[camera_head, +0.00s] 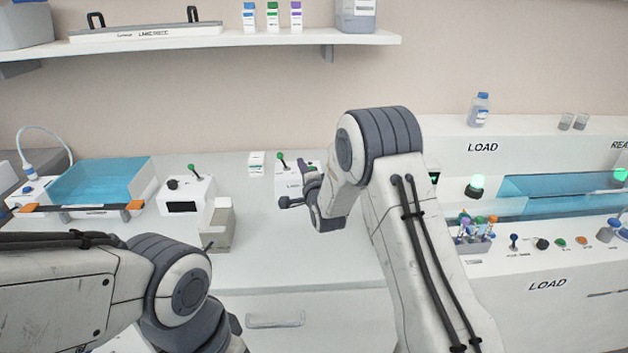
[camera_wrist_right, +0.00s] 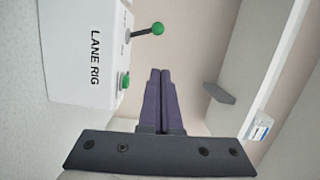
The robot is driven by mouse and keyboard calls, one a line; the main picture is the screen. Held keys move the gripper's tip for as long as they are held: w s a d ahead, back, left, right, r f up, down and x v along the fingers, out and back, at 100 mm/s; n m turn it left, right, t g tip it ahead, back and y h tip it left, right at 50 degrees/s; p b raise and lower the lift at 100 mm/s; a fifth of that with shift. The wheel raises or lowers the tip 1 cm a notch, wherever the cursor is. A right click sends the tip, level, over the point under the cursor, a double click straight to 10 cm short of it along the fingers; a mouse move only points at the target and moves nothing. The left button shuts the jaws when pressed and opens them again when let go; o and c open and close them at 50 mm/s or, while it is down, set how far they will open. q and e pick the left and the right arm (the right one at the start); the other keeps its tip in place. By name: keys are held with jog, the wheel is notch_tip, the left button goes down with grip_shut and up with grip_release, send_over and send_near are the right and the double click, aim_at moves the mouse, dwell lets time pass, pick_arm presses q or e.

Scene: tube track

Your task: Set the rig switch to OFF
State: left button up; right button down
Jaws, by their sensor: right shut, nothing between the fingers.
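The white lane rig box (camera_wrist_right: 88,60), labelled LANE RIG, fills the upper left of the right wrist view. Its lever switch (camera_wrist_right: 158,29) has a dark stem and a green ball tip; the small labels at its base are too small to read. A green button (camera_wrist_right: 124,82) sits on the same box. In the head view the box (camera_head: 292,187) is partly hidden behind my right gripper (camera_head: 306,170), and the lever (camera_head: 280,158) tilts left. My right gripper's purple fingers (camera_wrist_right: 160,72) are shut and empty, beside the box and apart from the lever.
A second box with a green-tipped lever (camera_head: 191,170) stands to the left, near a blue tray (camera_head: 100,182). A pale upright holder (camera_head: 217,225) stands in front of it. The LOAD station (camera_head: 530,285) is at right. A shelf (camera_head: 230,41) hangs above. The front middle counter is clear.

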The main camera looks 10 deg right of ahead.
jog(key=s+d, duration=0.1)
jog(key=s, duration=0.6)
jog(key=shift+d+r+b, duration=0.15)
jog(key=shift+r+b, duration=0.05)
jog(key=shift+b, duration=0.2)
jog(key=s+a+r+n+g+y+p, duration=0.25)
jog(key=s+a+n+g+p, duration=0.25)
jog(key=s+a+n+g, duration=0.8)
jog(key=s+d+r+n+g+h+p, duration=0.1)
jog(key=s+n, duration=0.4)
jog(key=s, duration=1)
jog(key=s+r+n+g+h+p, duration=0.1)
jog(key=s+n, duration=0.4)
jog(key=s, duration=1)
jog(key=r+g+p, duration=0.1)
jog(key=g, duration=0.1)
jog(key=shift+s+d+r+n+g+p, duration=0.2)
jog(key=shift+s+d+n+g+p, duration=0.1)
jog(key=shift+s+d+g, duration=0.1)
